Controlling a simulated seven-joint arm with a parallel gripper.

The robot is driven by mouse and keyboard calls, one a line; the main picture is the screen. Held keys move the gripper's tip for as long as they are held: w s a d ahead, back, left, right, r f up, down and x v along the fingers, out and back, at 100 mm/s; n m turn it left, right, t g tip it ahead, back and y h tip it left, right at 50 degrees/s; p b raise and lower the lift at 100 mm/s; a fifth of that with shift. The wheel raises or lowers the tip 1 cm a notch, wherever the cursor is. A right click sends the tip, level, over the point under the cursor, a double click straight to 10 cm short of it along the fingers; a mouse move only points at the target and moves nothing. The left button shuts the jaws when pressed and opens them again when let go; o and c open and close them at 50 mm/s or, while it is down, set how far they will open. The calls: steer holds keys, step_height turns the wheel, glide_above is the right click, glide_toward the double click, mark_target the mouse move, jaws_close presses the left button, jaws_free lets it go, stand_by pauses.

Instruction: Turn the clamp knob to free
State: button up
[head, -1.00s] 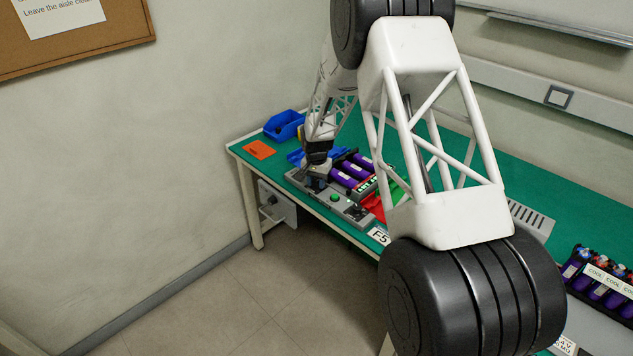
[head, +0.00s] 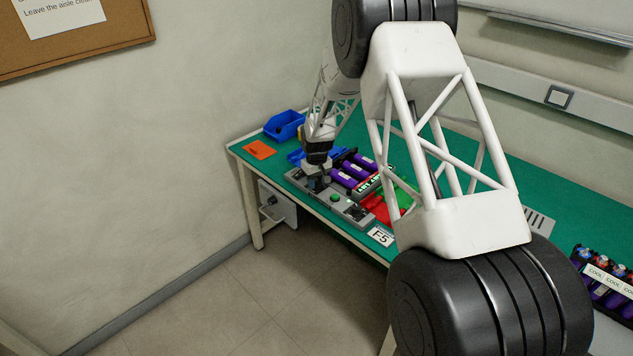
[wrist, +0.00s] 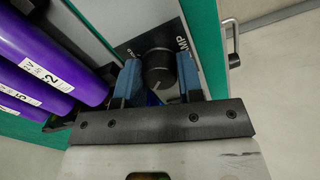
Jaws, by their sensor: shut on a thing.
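The clamp knob (wrist: 159,68) is a round black knob with a pale pointer line, seen in the wrist view on a dark plate lettered "CLAMP", partly covered. The two blue fingers of my gripper (wrist: 157,80) are on either side of it, shut on it. The pointer line shows on the knob's near side. In the head view my gripper (head: 316,170) is at the left end of the grey fixture (head: 352,212) on the green bench; the knob is hidden there.
Purple cells (wrist: 65,75) lie close left of my gripper in the wrist view. A blue bin (head: 284,126) and an orange card (head: 259,150) are at the bench's far left. Red and green trays (head: 381,209) are right of the fixture. A row of cells (head: 607,285) stands at the right.

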steer(key=shift+n, duration=0.6)
steer(key=o, duration=0.9)
steer(key=shift+r, duration=3.9)
